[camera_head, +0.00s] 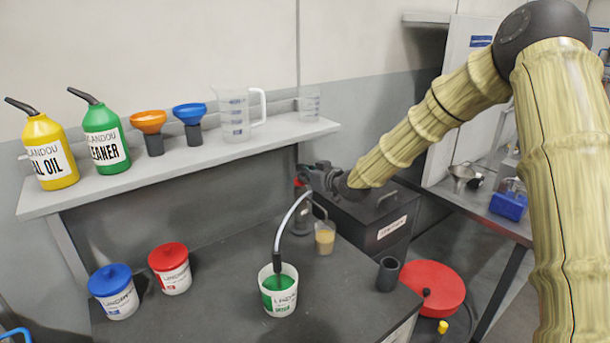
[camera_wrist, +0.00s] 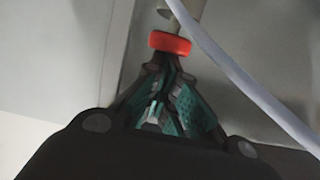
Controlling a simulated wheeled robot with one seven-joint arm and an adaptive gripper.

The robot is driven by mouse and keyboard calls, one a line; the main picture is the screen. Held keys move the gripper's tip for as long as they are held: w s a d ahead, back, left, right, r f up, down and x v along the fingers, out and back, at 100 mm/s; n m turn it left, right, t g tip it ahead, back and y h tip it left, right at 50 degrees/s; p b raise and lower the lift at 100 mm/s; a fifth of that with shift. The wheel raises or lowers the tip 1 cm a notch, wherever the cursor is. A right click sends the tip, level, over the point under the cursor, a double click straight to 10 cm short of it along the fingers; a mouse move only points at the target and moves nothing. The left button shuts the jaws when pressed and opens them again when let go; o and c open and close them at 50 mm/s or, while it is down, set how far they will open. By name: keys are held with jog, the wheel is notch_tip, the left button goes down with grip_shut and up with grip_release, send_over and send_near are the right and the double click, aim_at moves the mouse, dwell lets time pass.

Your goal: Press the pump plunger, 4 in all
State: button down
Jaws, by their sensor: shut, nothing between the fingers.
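The pump plunger shows as a red knob (camera_wrist: 170,42) on a pale rod in the wrist view, just beyond my fingertips. In the head view a bit of red (camera_head: 298,184) shows beside my gripper (camera_head: 308,178), which hides most of the pump's top. My gripper (camera_wrist: 168,65) is shut with its tips at the knob's near side; I cannot tell if they touch it. A grey curved spout (camera_head: 290,221) runs down from the pump to a white tub (camera_head: 279,303) with green contents. The same pale tube crosses the wrist view (camera_wrist: 235,75).
A blue-lidded tub (camera_head: 113,290) and a red-lidded tub (camera_head: 170,267) stand on the dark bench. A beaker (camera_head: 325,238) and a dark cup (camera_head: 388,273) are near the pump. The shelf (camera_head: 215,155) above holds bottles, funnels and jugs.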

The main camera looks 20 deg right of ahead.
notch_tip(320, 180, up, 3)
jog(key=shift+r+p, duration=0.1)
jog(key=shift+p, duration=0.55)
jog(key=b+v, duration=0.3)
jog(key=v, duration=0.7)
dwell(1.6)
